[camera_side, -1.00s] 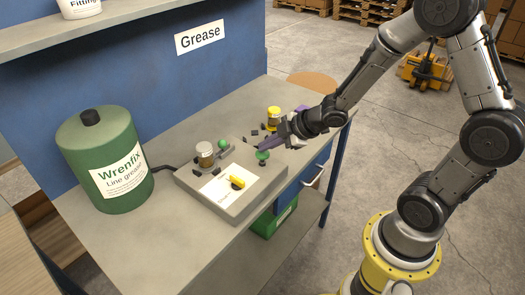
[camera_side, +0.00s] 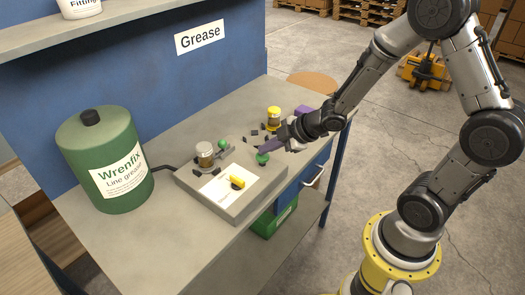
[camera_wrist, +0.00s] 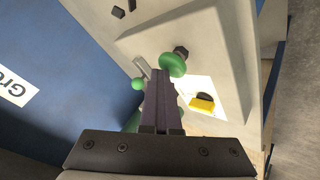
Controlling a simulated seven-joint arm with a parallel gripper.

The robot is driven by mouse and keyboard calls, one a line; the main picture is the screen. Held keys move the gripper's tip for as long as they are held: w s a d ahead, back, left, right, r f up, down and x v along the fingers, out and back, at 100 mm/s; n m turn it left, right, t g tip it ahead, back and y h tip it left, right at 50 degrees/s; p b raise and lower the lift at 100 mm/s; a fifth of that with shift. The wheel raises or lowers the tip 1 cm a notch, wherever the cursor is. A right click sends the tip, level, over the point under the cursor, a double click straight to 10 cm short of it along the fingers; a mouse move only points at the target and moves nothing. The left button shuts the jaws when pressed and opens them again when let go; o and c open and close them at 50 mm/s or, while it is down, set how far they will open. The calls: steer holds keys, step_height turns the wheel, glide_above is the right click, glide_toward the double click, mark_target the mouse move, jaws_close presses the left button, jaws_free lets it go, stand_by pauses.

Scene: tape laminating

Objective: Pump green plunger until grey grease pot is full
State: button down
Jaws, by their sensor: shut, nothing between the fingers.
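The green plunger (camera_side: 262,159) is a round green knob at the right edge of the grey pump box (camera_side: 240,208). In the wrist view the plunger (camera_wrist: 173,64) shows just beyond my fingertips. My gripper (camera_side: 263,149) is shut and empty, its purple fingers at the top of the knob; they appear to touch it. The fingers also show in the wrist view (camera_wrist: 160,76). A small clear pot (camera_side: 205,154) with a pale top and brownish contents stands on the box's far left part. I cannot tell its fill level. A second, smaller green knob (camera_side: 222,144) is beside it.
A yellow object (camera_side: 238,181) lies on the white label (camera_side: 220,192). A yellow-lidded pot (camera_side: 273,117) and several dark bits stand behind my gripper. A large green Wrenfix grease drum (camera_side: 105,160) is at left, joined to the box by a dark hose. The front bench top is clear.

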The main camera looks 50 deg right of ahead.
mark_target(267, 156)
steer(key=shift+s+f, duration=0.1)
steer(key=shift+f, duration=0.35)
stand_by(0.3)
steer(key=shift+r, duration=1.8)
steer(key=shift+r, duration=0.1)
steer(key=shift+r, duration=2.45)
